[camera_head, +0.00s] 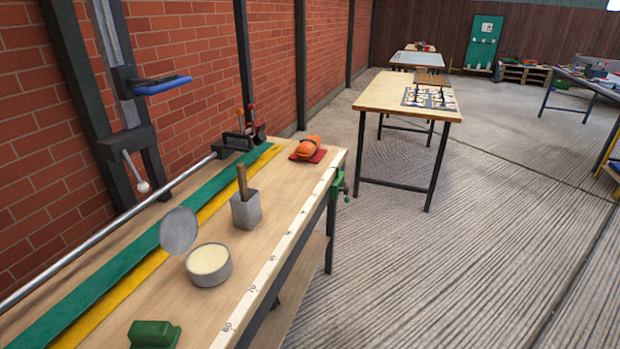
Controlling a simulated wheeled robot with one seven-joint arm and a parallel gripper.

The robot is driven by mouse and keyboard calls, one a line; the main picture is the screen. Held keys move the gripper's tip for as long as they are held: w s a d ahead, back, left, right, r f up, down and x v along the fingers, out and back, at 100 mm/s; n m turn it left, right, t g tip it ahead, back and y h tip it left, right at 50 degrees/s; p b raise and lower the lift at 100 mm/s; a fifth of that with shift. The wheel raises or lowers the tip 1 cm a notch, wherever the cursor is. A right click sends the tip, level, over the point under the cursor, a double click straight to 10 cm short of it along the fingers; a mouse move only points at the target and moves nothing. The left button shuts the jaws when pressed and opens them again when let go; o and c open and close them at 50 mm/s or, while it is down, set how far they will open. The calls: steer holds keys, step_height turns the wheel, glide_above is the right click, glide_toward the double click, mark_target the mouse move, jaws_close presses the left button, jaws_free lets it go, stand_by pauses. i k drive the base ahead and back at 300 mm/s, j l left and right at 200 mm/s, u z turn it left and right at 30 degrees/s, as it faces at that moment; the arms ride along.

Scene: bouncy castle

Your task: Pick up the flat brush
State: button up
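A brown, stick-like handle (242,181) stands nearly upright in a small grey square holder (246,212) on the near workbench. It may be the flat brush; its lower end is hidden inside the holder, so I cannot tell. My gripper is not in view.
On the workbench (213,300) are an open round tin (209,262) with cream-coloured contents, a grey disc (179,231) leaning by it, a green object (154,334) and an orange item (307,148) on a red pad. A brick wall (205,70) bounds the left.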

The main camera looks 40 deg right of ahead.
mark_target(240, 168)
steer(key=z, duration=0.15)
steer(key=i+l+u, duration=0.1)
steer(key=l, duration=0.2)
steer(key=i+l+u, duration=0.15)
steer(key=l, duration=0.2)
steer(key=i+l+u, duration=0.1)
steer(key=l, duration=0.2)
steer(key=i+l+u, duration=0.15)
steer(key=l, duration=0.2)
steer(key=i+l+u, duration=0.1)
steer(key=l, duration=0.25)
